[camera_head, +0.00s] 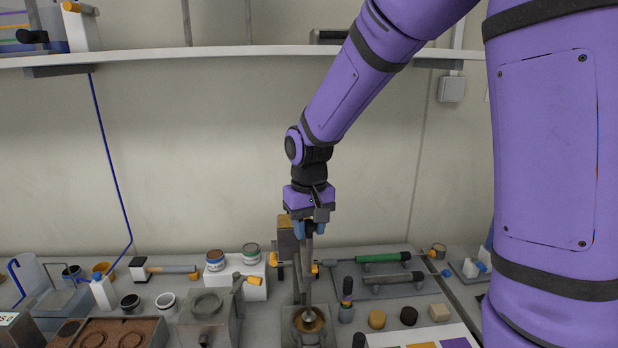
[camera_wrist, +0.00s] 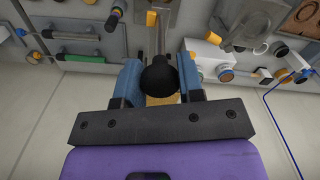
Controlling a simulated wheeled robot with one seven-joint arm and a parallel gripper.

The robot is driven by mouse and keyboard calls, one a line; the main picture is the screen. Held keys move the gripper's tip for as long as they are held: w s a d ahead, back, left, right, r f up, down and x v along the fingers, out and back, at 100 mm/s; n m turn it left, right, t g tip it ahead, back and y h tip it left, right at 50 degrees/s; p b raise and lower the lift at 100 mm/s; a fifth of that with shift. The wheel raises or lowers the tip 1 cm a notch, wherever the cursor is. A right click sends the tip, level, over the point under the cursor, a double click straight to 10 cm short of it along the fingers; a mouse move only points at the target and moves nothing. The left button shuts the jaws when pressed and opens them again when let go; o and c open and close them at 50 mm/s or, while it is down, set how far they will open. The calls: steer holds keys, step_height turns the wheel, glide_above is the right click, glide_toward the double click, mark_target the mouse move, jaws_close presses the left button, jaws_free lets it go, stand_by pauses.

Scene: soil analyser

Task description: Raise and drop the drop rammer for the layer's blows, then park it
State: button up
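The drop rammer (camera_head: 308,275) is a grey upright rod, slightly tilted in the head view. Its round foot is inside the mould (camera_head: 289,326), over brown soil; I cannot tell whether it touches the soil. My gripper (camera_head: 310,231) is at the rammer's top, pointing down. In the wrist view its blue fingers (camera_wrist: 161,75) lie on both sides of the rammer's black knob (camera_wrist: 159,81) and appear closed against it. The knob hides the grip's contact and part of the shaft. A brown upright block (camera_head: 286,243) with orange parts stands just behind the rammer.
A tray (camera_head: 395,290) with a green-handled tool (camera_head: 384,257) lies right of the rammer. A grey ring-topped stand (camera_head: 208,303), white block (camera_head: 236,283) and soil tray (camera_head: 120,330) are left. Space above the bench is open up to the shelf (camera_head: 200,53).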

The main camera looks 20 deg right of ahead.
steer(key=shift+r, duration=4.25)
steer(key=o, duration=1)
steer(key=shift+c, duration=0.2)
step_height(320, 180, up, 3)
steer(key=shift+f, duration=0.1)
